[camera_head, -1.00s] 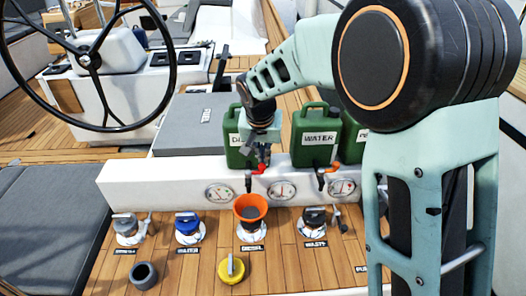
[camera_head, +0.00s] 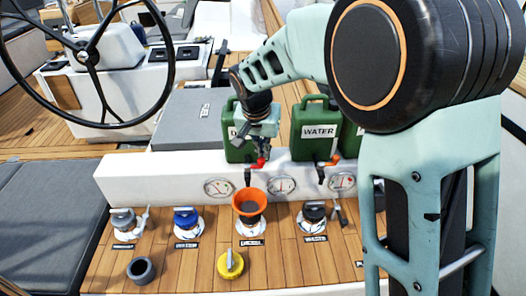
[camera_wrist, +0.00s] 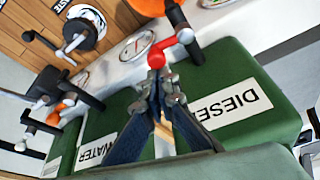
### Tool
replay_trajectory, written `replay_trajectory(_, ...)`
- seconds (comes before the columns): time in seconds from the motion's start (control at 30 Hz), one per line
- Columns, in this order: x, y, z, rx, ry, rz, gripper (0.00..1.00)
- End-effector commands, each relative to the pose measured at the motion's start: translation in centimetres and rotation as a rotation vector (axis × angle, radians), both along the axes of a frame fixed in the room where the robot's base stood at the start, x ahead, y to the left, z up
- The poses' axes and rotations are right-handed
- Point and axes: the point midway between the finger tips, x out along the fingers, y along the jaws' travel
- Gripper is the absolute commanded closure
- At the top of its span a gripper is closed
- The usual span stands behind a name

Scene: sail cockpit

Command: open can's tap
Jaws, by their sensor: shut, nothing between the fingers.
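The green diesel can (camera_head: 234,138) stands behind the white ledge, partly hidden by my gripper. The red handle (camera_wrist: 172,48) is just beyond my fingertips in the wrist view. My gripper (camera_head: 262,148) is in front of the can, just above the tap. In the wrist view my gripper (camera_wrist: 156,66) is shut with fingertips together at the handle's near end; I cannot tell whether they touch it.
A green water can (camera_head: 318,118) with an orange-handled tap (camera_head: 328,160) stands to the right, with another green can beyond it. Round gauges line the white ledge (camera_head: 130,178). Deck caps, a yellow cap (camera_head: 230,265) and a grey ring (camera_head: 141,270) sit on the planks in front.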

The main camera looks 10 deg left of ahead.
Motion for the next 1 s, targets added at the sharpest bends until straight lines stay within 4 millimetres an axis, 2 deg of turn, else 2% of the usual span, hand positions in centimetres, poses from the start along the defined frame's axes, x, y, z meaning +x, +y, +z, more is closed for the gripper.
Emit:
replay_trajectory(0.27,-0.9,-0.1,-0.4,0.000,-0.001,-0.186,1.00)
replay_trajectory(1.0,-4.1,0.0,0.1,-0.001,0.000,-0.892,1.00)
